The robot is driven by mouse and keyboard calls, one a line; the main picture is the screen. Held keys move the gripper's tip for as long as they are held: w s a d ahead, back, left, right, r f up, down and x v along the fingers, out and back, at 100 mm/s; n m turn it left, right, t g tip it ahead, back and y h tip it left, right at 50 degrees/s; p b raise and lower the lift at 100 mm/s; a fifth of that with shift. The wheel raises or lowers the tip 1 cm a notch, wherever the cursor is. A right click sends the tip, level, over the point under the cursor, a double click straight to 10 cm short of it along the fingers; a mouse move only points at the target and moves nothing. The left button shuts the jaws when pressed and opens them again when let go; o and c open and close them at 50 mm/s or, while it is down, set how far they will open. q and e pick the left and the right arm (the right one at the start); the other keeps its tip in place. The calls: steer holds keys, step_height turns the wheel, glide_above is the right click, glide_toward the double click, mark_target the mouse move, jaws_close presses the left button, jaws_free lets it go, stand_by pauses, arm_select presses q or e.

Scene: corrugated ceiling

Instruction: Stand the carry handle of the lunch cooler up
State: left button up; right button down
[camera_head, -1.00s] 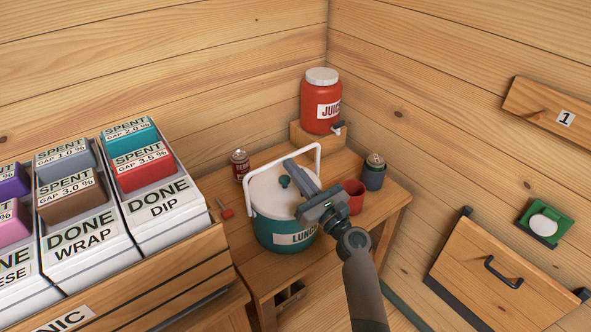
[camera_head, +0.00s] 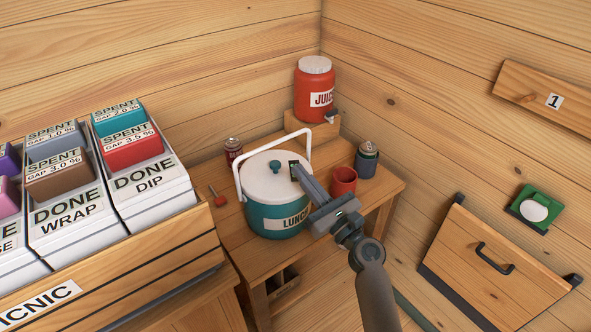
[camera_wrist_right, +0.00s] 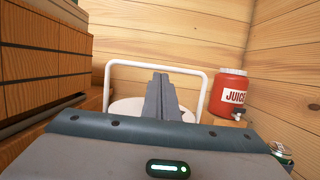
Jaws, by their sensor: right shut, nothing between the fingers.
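The lunch cooler (camera_head: 275,215) is a teal tub with a white lid (camera_head: 268,186) and a teal knob, standing on the small wooden table. Its white carry handle (camera_head: 272,146) is a U-shaped bar raised up behind the lid, its crossbar over the far side. In the right wrist view the handle (camera_wrist_right: 153,64) frames the fingers, and its crossbar lies beyond them. My right gripper (camera_head: 298,170) is shut and empty, its fingertips over the right part of the lid, apart from the crossbar. In the right wrist view the shut fingers (camera_wrist_right: 162,95) point toward the handle. My left gripper is not in view.
A red juice jug (camera_head: 314,92) stands on a wooden block at the back corner. A red cup (camera_head: 343,181) and a dark can (camera_head: 366,160) stand right of the cooler, a red can (camera_head: 233,150) behind left. Labelled bins (camera_head: 150,192) fill the left.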

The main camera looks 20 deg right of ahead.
steer(key=shift+b+v, duration=0.5)
steer(key=shift+v, duration=1.8)
steer(key=shift+r, duration=0.2)
